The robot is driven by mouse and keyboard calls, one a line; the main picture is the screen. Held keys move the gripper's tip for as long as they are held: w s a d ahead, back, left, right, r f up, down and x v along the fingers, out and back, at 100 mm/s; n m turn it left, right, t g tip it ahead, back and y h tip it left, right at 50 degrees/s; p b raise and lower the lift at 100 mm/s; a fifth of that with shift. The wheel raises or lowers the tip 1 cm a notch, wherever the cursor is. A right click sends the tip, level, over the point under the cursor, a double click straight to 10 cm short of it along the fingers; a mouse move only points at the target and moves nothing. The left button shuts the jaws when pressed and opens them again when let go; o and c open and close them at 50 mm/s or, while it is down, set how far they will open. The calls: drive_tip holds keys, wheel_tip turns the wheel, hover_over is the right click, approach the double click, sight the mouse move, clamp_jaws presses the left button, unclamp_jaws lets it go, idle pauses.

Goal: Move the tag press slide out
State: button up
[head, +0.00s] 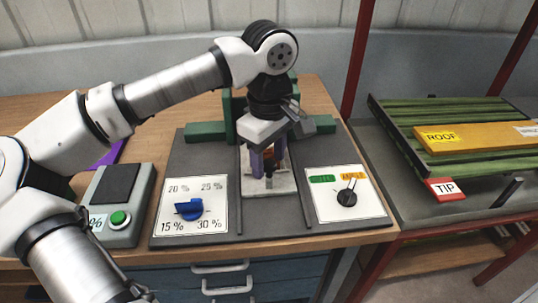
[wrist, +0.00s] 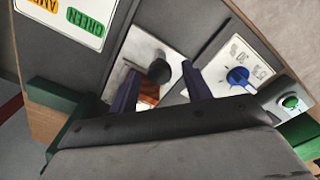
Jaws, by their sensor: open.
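The tag press has a dark base plate (head: 215,160) with a green frame (head: 205,132) at its back. Its pale slide (head: 284,188) lies between two rails in the middle, and it also shows in the wrist view (wrist: 120,72). A black knob (wrist: 159,71) stands up from the slide, with an orange-brown piece (wrist: 149,94) beside it. My gripper (head: 268,167) is above the slide, pointing down. In the wrist view my gripper (wrist: 160,80) has its two purple fingers apart, one on each side of the knob. Whether they touch the knob cannot be told.
A blue dial (head: 188,210) with percent marks is left of the slide; a green/amber selector (head: 347,198) is right. A grey box with a green button (head: 119,217) stands at left. A slatted rack with a yellow ROOF board (head: 475,137) is at right, beyond a red post (head: 357,60).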

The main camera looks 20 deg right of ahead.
drive_tip(key=shift+f, duration=0.15)
drive_tip(key=shift+c, duration=0.3)
clamp_jaws()
drive_tip(key=shift+s, duration=0.1)
drive_tip(key=s+a+b, duration=0.2)
drive_tip(key=s+a, duration=0.1)
drive_tip(key=s, duration=0.8)
drive_tip(key=shift+s+a+b, duration=0.15)
drive_tip(key=shift+s+b, duration=0.15)
drive_tip(key=shift+s, duration=0.05)
drive_tip(key=shift+o, duration=0.3)
unclamp_jaws()
